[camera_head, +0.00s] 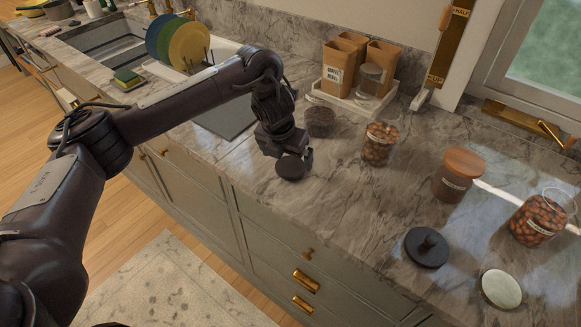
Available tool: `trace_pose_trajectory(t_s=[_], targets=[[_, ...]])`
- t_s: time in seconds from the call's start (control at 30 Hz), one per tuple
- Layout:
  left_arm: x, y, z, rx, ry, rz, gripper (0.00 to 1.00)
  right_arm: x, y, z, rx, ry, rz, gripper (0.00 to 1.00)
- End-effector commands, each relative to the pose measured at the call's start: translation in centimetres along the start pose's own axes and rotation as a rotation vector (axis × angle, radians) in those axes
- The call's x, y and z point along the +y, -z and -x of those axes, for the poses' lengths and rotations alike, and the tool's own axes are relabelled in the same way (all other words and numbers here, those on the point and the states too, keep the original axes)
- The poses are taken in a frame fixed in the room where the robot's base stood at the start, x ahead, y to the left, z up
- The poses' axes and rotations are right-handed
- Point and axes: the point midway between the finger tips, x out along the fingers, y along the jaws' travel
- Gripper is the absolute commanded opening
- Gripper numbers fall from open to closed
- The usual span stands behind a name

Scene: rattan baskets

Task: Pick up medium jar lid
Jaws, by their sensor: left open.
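My left gripper (291,160) points down low over the counter, left of the jars. Its fingers are dark and hard to make out. A dark rounded shape shows at its tip, and I cannot tell whether it is part of the gripper or a lid. A dark round lid with a knob (427,248) lies on the counter at the lower right. A pale disc with a dark rim (501,289) lies right of it. I cannot tell which lid is the medium one. My right gripper is out of view.
An open nut jar (379,145), a jar with a wooden lid (455,182), a larger nut jar (537,222) and a small dark jar (320,121) stand on the marble counter. A white tray (345,103) holds brown containers behind. Counter in front of the nut jar is clear.

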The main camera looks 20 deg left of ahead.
Motion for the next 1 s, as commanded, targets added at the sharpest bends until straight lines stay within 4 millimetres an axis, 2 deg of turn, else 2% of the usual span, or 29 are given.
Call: trace_pose_trajectory(t_s=[0.03,0.13,0.3,0.43,0.57,0.93,1.0], targets=[[-0.1,0.1,-0.9,0.005,0.003,0.001,0.97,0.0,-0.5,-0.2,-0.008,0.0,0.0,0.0],[0.0,-0.2,-2.0,0.007,-0.001,0.002,0.97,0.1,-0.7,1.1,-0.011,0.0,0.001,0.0],[-0.1,-0.2,-4.1,0.003,0.001,-0.001,0.97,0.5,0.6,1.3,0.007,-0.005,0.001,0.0],[-0.1,-0.2,-4.5,0.001,0.0,-0.001,0.97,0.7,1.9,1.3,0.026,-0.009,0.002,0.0],[-0.1,-0.2,-4.5,0.001,0.0,-0.001,0.97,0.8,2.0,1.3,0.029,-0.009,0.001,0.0],[-0.1,-0.3,-4.4,0.0,0.001,-0.001,0.5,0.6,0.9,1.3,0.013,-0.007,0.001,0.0],[-0.1,-0.3,-4.4,0.0,0.001,0.0,0.48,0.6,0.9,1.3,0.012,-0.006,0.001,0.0]])
